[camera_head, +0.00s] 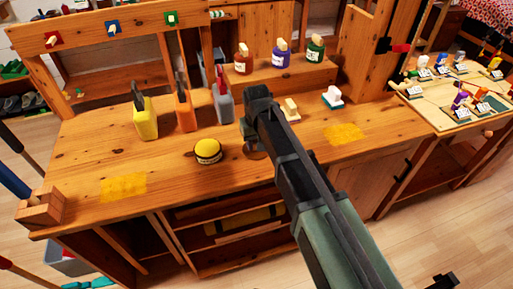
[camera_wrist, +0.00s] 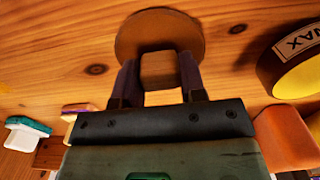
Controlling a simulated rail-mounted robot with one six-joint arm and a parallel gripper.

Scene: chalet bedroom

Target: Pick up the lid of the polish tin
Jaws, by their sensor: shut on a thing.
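My gripper (camera_head: 256,140) is low over the middle of the wooden bench. In the wrist view (camera_wrist: 157,80) its two fingers are shut on the square wooden knob (camera_wrist: 158,70) of a round brown disc (camera_wrist: 160,22), which looks like the lid. The disc (camera_head: 257,150) also shows in part below the gripper in the head view. I cannot tell whether it is raised or resting. A round yellow tin (camera_head: 207,149) stands on the bench left of the gripper; its label reads WAX in the wrist view (camera_wrist: 300,65).
Yellow (camera_head: 145,121), orange (camera_head: 184,112) and grey (camera_head: 222,107) upright containers stand at the back left. Jars (camera_head: 281,56) stand on the raised shelf.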

